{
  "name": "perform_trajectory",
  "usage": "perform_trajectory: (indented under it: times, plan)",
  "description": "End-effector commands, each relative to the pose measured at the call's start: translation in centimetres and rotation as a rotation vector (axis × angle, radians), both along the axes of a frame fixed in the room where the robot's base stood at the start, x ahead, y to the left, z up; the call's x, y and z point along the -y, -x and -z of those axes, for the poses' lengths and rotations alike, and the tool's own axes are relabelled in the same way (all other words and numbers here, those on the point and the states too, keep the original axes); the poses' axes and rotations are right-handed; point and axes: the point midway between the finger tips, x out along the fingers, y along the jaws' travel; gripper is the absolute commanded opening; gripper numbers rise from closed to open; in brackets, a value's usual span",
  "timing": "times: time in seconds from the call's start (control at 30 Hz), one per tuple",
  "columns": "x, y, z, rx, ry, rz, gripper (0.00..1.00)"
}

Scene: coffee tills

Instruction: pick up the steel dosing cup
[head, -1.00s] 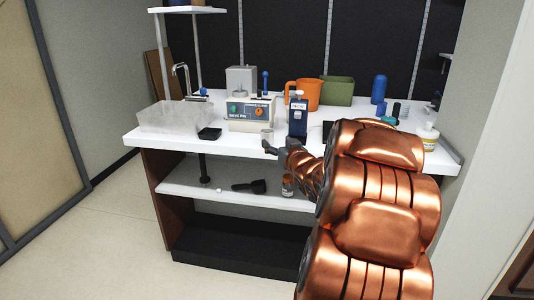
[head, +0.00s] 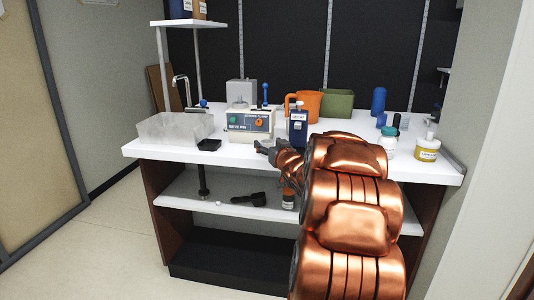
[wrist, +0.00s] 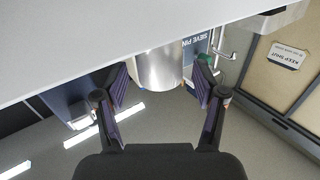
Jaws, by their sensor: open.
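The steel dosing cup (wrist: 158,68) is a shiny metal cylinder in the wrist view, beside the white counter surface. My gripper (wrist: 162,84) is open, with one dark finger to each side of the cup. I see gaps between the fingers and the cup's sides, so it is not gripped. In the head view my gripper (head: 263,149) is low over the front part of the counter (head: 170,150), in front of the control box. The cup is hard to make out there, near or behind the gripper.
A control box (head: 250,122) stands behind my gripper, and a dark blue bottle (head: 298,127) stands close to its right. An orange mug (head: 308,104) and green container (head: 337,104) stand behind.

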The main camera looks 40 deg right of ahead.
Motion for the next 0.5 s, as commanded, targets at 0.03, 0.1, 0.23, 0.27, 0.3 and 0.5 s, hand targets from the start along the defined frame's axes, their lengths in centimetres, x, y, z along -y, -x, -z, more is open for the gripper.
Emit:
perform_trajectory:
  times: [0.03,0.1,0.23,0.27,0.3,0.5]
  plan:
    - [0.05,-0.28,0.13,-0.001,0.000,-0.001,0.70]
    - [0.11,-0.39,0.12,-0.002,-0.001,0.000,0.70]
    - [0.13,-0.35,0.08,-0.002,-0.001,0.000,0.70]
    - [0.12,-0.34,0.08,-0.002,-0.001,0.000,0.70]
    - [0.12,-0.34,0.09,-0.001,-0.002,0.000,0.66]
    - [0.14,-0.32,0.08,-0.002,-0.001,0.001,0.45]
